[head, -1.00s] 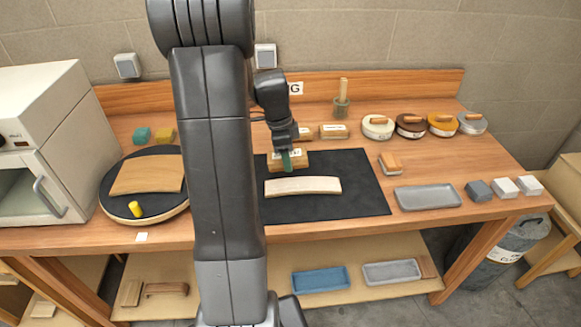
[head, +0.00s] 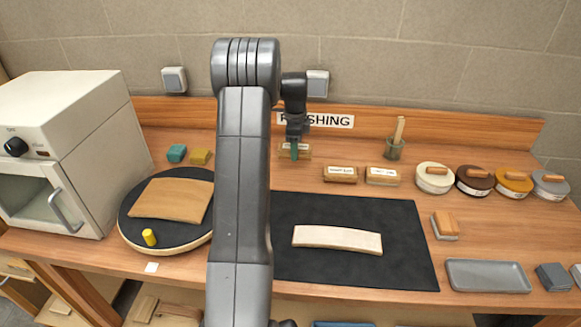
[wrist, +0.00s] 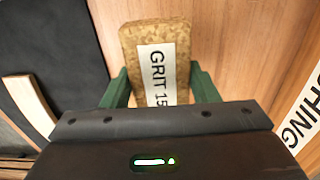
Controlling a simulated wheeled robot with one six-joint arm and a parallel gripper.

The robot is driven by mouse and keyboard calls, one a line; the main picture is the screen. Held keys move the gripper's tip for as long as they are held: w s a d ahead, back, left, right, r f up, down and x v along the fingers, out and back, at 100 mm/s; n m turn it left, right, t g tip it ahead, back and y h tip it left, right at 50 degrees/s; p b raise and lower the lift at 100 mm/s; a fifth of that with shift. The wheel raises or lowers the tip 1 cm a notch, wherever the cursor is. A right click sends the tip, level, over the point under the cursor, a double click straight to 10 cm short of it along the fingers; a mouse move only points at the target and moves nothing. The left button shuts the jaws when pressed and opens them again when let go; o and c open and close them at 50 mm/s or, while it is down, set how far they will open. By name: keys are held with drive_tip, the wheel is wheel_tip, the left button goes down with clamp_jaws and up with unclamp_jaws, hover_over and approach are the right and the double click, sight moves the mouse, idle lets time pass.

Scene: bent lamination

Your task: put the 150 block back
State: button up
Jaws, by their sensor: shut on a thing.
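My gripper (head: 295,150) is at the back of the bench, below the wall sign, pointing down. It is shut on a tan cork-like block (wrist: 158,45), with a green finger on each side. The block's white label reads "GRIT 15", and the rest is hidden by the gripper. In the head view only parts of the block (head: 305,153) show around the fingers. I cannot tell whether it touches the bench. Two similar labelled blocks, a left one (head: 341,174) and a right one (head: 382,176), lie in a row to its right.
A black mat (head: 410,265) lies in front with a pale curved strip (head: 337,238) on it. A brush pot (head: 394,149) and several round tins stand to the right. A turntable (head: 130,232) with a wooden sheet is at left. A sign (head: 330,121) is on the backboard.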

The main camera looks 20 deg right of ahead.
sight(295, 173)
wheel_tip(295, 173, down, 8)
drive_tip(key=shift+r+p, duration=0.25)
drive_tip(key=shift+p, duration=0.45)
drive_tip(key=shift+f, duration=0.15)
drive_tip(key=o, duration=1)
drive_tip(key=shift+c, duration=0.2)
wheel_tip(295, 173, up, 12)
drive_tip(key=shift+r+b, duration=0.2)
drive_tip(key=shift+b, duration=1.05)
